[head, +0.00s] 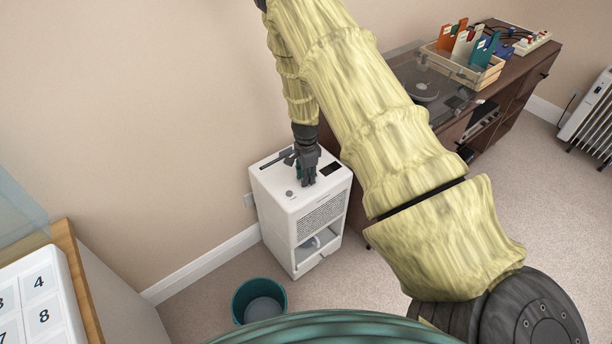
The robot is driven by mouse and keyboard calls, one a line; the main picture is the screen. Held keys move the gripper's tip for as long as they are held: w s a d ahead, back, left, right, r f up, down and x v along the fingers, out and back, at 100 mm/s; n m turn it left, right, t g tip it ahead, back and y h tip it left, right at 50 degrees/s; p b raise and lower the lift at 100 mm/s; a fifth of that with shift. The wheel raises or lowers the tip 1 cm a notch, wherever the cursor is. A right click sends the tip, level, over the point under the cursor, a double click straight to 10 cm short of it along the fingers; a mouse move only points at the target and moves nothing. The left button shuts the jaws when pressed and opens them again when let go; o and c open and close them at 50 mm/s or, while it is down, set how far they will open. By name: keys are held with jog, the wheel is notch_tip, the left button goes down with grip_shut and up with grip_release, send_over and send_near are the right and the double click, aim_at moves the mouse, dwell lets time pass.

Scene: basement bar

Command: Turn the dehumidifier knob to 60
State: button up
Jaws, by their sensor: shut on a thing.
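The white dehumidifier (322,215) stands on the carpet against the wall. My gripper (308,183) points down onto its top panel, with its fingers shut at the control area. The knob between the fingers is hidden by them, and its setting and scale marks cannot be read. A small round grey control (290,193) shows on the top panel to the left of the fingers. A dark display (331,169) lies to the right of them.
A teal bucket (259,299) stands on the floor in front of the dehumidifier. A dark wooden cabinet (515,88) with a turntable (425,91) and a crate of records (490,77) is behind at right. A white radiator (593,122) stands far right.

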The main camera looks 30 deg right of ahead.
jog(key=n, duration=0.5)
jog(key=shift+n, duration=0.3)
jog(key=n, duration=0.5)
jog(key=shift+n+p, duration=0.35)
jog(key=shift+n, duration=0.05)
dwell(0.3)
jog(key=o, duration=1.1)
jog(key=shift+c, duration=0.2)
jog(key=shift+r, duration=0.1)
notch_tip(320, 180, up, 12)
